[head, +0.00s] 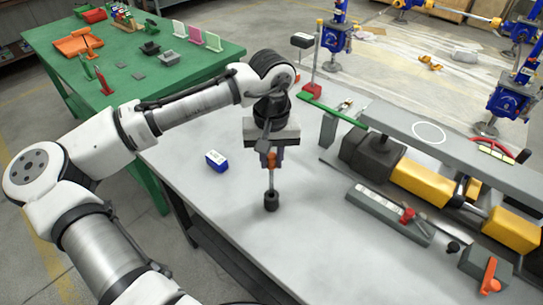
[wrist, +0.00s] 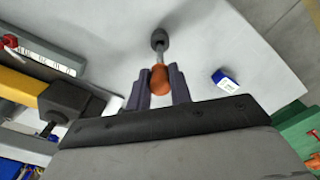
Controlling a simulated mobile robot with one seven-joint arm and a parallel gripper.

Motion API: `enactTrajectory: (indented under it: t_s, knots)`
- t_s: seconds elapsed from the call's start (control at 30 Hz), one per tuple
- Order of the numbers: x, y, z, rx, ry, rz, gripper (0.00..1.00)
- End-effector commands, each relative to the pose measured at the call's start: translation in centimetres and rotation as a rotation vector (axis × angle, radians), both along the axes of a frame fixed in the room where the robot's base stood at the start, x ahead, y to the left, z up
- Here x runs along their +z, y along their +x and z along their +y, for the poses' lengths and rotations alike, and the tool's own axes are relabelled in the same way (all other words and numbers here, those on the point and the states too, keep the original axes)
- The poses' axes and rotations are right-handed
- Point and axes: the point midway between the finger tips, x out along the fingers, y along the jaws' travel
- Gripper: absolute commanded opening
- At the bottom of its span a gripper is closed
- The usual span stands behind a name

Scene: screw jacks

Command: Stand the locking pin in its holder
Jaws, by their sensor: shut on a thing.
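The locking pin has an orange head (wrist: 159,80) and a thin grey shaft (head: 271,180). My gripper (head: 271,160) is shut on the orange head, with one finger on each side, as the wrist view (wrist: 160,88) shows. The pin hangs upright below the gripper. A small dark round holder (head: 271,201) stands on the grey table at the lower end of the shaft; it also shows in the wrist view (wrist: 159,39). The shaft meets the holder's top in both views. How deep the tip sits inside is hidden.
A small blue box (head: 216,160) lies left of the holder. On the right are a grey rail with a red clamp (head: 407,215), yellow and dark blocks (head: 420,183) under a long beam, and an orange-handled block (head: 488,272). The table around the holder is clear.

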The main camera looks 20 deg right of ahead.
Motion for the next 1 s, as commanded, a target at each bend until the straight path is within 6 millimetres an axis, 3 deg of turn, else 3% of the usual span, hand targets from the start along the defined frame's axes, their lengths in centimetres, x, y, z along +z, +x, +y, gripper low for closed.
enactTrajectory:
  t_s: [0.53, 1.0]
  knots:
    - [-0.1, 0.0, 0.0, 0.0, 0.0, 0.0, 0.0]
    - [-1.2, 0.0, 0.0, 0.0, -0.001, 0.001, 0.0]
